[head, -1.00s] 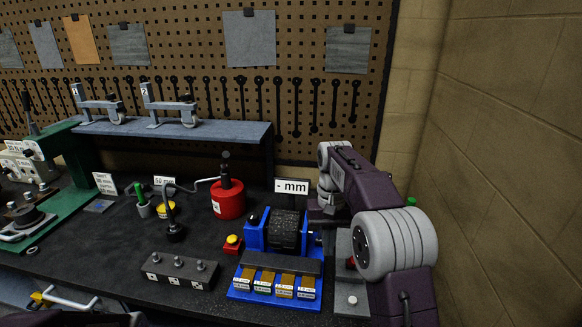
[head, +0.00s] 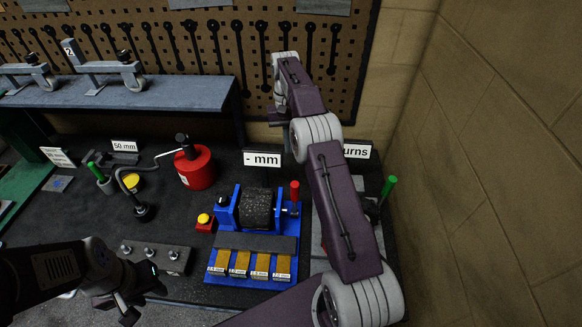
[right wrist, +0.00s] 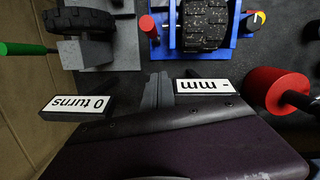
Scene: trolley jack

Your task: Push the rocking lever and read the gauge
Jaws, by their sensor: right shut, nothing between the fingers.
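The blue fixture (head: 283,243) stands on the dark bench in the head view. It holds a black roller (head: 257,208), with a red-ended lever (head: 295,190) at its right. The same red-ended lever shows in the right wrist view (right wrist: 148,25). The readout sign (head: 262,158) behind the fixture reads "- mm". My right gripper (right wrist: 159,90) is shut and empty, apart from the lever and seen between the two signs in the wrist view. My left gripper (head: 132,292) is at the lower left over the bench, near the block with studs. Its fingers are unclear.
A red cylinder (head: 196,168) stands left of the readout. A red box with a yellow button (head: 204,221) is beside the fixture. A green handle (head: 388,189) rises at the right near the brick wall. A "0 turns" sign (right wrist: 75,107) shows in the wrist view.

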